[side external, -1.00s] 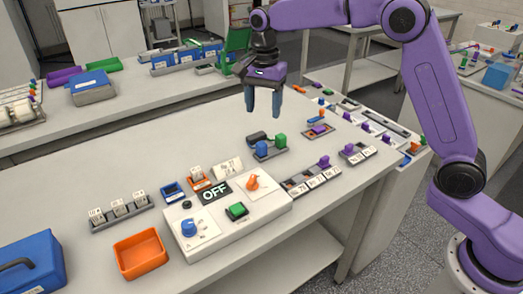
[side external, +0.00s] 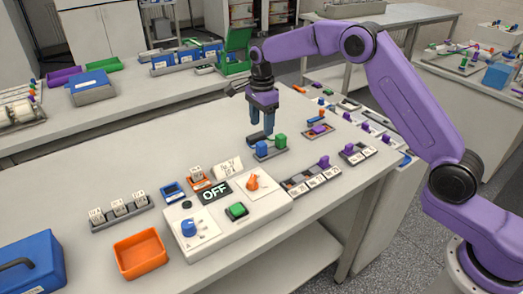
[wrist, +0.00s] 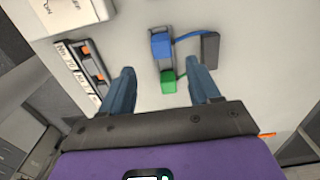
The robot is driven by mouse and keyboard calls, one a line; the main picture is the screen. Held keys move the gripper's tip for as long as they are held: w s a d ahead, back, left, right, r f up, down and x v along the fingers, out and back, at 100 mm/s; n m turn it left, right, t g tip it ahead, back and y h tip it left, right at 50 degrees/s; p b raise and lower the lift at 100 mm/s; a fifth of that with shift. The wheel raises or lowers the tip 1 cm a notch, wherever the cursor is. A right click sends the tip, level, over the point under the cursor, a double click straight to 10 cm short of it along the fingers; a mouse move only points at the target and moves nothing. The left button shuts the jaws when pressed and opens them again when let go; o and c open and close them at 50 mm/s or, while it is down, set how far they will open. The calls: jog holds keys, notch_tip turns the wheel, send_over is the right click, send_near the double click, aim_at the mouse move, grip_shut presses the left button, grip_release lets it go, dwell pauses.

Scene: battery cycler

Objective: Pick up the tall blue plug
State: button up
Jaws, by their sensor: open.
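The blue plug (side external: 262,148) stands on a small grey holder (side external: 272,155) beside a green plug (side external: 281,140). In the wrist view the blue plug (wrist: 161,45) lies ahead of the fingertips, and the green plug (wrist: 168,82) shows between the fingers. A blue lead runs from the blue plug to a dark grey block (wrist: 210,47). My gripper (side external: 262,134) is open and empty, pointing down above and close to the plugs. In the wrist view my gripper (wrist: 162,72) has its fingers spread wide. I cannot tell the exact height gap.
A white control box (side external: 225,215) with an OFF display stands in front of the holder. A labelled strip (side external: 312,180) with a purple plug lies to the right. An orange tray (side external: 140,253) sits at the front left. The table left of the plugs is clear.

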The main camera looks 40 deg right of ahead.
aim_at(262, 143)
notch_tip(262, 143, down, 9)
jog(key=shift+w+r, duration=0.1)
jog(key=c, duration=1.1)
